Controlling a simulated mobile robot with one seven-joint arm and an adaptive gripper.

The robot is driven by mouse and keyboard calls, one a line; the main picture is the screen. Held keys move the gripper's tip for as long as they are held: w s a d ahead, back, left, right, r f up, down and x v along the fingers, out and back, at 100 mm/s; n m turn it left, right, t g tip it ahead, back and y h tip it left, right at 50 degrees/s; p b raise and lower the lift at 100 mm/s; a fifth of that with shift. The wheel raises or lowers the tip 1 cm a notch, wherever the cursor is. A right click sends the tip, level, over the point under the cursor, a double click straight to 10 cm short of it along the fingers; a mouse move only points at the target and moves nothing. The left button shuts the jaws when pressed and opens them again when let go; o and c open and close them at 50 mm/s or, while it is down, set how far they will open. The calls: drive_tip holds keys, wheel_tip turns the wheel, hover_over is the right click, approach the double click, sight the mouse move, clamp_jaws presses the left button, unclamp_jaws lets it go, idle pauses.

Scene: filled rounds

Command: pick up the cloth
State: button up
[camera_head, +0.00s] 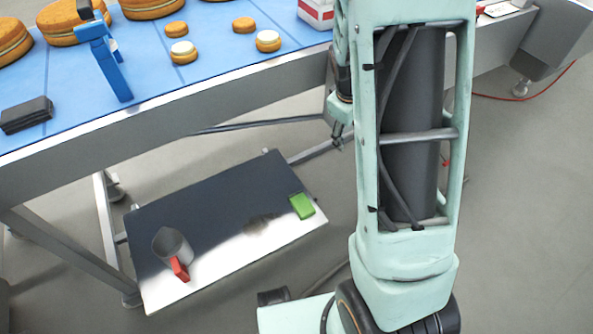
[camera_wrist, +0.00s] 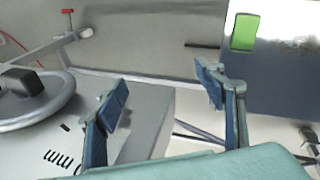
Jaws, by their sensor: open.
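A small bright green folded piece, which looks like the cloth (camera_head: 302,206), lies flat near the right end of the low metal shelf (camera_head: 215,255) under the table. In the wrist view the green cloth (camera_wrist: 244,32) is at the upper right, beyond the right finger and apart from it. My gripper (camera_wrist: 163,86) is open, with blue-padded fingers wide apart and nothing between them. In the head view my gripper (camera_head: 338,134) hangs by the table's front edge, above and to the right of the shelf, and is partly hidden by my arm.
The blue tabletop (camera_head: 75,80) above holds cakes, a blue tool (camera_head: 108,65) and a dark folded item (camera_head: 27,115). Table legs and bars frame the shelf.

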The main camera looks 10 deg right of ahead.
drive_tip(key=s+a+f+m+g+y+b, duration=0.1)
drive_tip(key=s+a+f, duration=0.15)
drive_tip(key=f, duration=0.35)
drive_tip(key=s+a+f+m+y, duration=0.1)
drive_tip(key=a+f, duration=0.3)
drive_tip(key=f, duration=0.3)
drive_tip(key=m+y+b, duration=0.1)
approach(302, 203)
drive_tip(key=f, duration=0.1)
drive_tip(key=w+f+b, duration=0.1)
drive_tip(key=shift+a+f, duration=0.2)
drive_tip(key=shift+f, duration=0.2)
drive_tip(key=shift+w+f+b, duration=0.1)
drive_tip(key=shift+f+b, duration=0.55)
drive_tip(key=shift+f, duration=0.9)
drive_tip(key=shift+w+f+b, duration=0.15)
drive_tip(key=shift+f+b, duration=0.45)
drive_tip(key=shift+f, duration=1)
drive_tip(key=shift+r, duration=0.1)
drive_tip(key=c, duration=1.2)
